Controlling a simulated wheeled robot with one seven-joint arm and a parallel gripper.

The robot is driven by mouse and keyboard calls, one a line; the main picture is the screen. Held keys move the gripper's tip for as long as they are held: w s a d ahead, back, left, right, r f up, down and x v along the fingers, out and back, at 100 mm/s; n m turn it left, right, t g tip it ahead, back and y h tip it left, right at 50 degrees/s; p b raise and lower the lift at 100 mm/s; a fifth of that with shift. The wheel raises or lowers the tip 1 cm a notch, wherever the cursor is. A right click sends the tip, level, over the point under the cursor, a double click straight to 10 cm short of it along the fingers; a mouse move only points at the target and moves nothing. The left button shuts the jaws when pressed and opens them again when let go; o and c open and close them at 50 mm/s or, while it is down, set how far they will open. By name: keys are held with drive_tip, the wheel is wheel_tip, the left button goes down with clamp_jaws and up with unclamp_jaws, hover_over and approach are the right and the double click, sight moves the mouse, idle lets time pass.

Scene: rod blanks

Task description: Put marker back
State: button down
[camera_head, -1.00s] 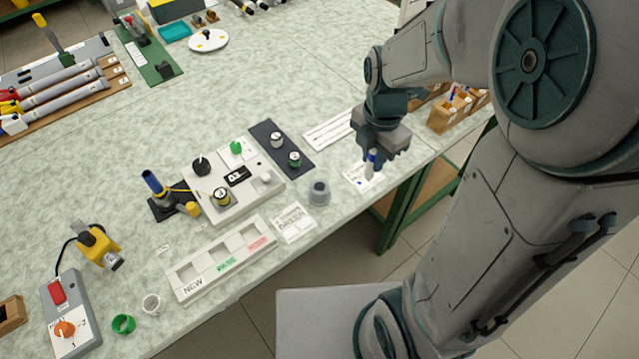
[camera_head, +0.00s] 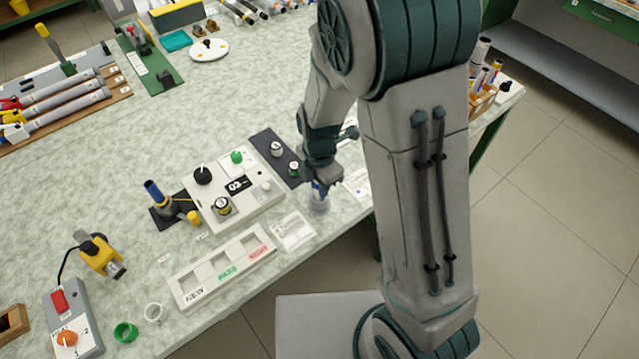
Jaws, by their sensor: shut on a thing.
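The marker is upright, or nearly so. My gripper hides the marker's upper part.
A black strip with two knobs (camera_head: 278,150) and a light control box (camera_head: 232,190) lie left of my gripper. A white card (camera_head: 292,231) and a three-compartment tray (camera_head: 222,268) lie in front. The table edge runs close by on the right.

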drive_tip(key=shift+f, duration=0.2)
drive_tip(key=shift+f, duration=0.2)
drive_tip(key=c, duration=1.3)
unclamp_jaws()
